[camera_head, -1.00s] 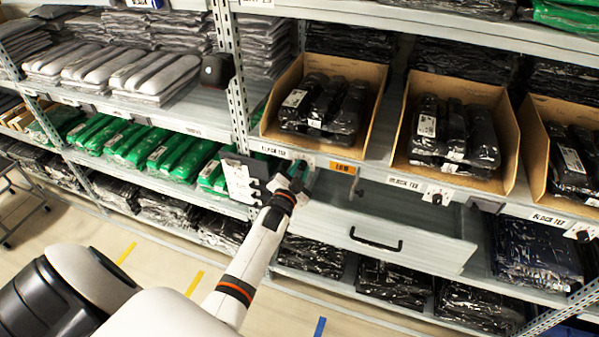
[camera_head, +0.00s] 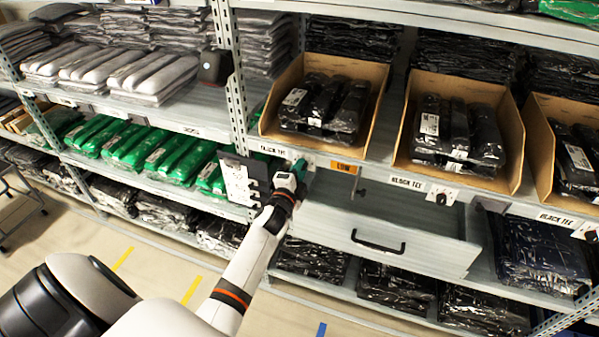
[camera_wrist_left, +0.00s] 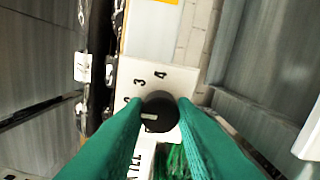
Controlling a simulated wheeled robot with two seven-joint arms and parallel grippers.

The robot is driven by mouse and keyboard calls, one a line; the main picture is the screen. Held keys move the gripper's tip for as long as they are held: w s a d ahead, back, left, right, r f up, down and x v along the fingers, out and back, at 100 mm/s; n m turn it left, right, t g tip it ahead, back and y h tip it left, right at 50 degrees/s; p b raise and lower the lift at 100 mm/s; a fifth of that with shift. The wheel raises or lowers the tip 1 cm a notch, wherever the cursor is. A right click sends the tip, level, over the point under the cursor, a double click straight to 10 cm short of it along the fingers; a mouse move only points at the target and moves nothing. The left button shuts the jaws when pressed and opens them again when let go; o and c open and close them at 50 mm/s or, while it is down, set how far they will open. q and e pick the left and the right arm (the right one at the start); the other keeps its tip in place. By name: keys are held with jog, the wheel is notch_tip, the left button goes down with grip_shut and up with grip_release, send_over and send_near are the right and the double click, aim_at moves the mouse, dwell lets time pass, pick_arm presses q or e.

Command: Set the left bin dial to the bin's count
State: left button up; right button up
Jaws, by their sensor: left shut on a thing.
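The left bin (camera_head: 371,100) is an open cardboard box holding several black plastic-wrapped garments, some partly hidden under others. Its dial (camera_wrist_left: 158,112) is a round black knob on a white plate (camera_wrist_left: 178,80), under the bin's shelf edge. The figures 3 and 4 read clearly on the plate; another at the left is partly covered. A white mark on the knob lies toward its left side. My left gripper (camera_head: 299,166) is shut on the knob, with one green finger at each side in the left wrist view (camera_wrist_left: 158,118). My right gripper is out of view.
Two more cardboard bins (camera_head: 512,125) with dials stand to the right. A grey drawer front (camera_head: 385,235) with a black handle juts out below. A shelf upright (camera_head: 237,105) and a white hanging board (camera_head: 236,182) are close left of my gripper.

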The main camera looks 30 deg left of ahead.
pick_arm(q)
jog(key=shift+f, duration=0.1)
dwell(0.4)
jog(key=o, duration=1)
jog(key=shift+s, duration=0.1)
jog(key=b+v, duration=0.2)
jog(key=v, duration=1)
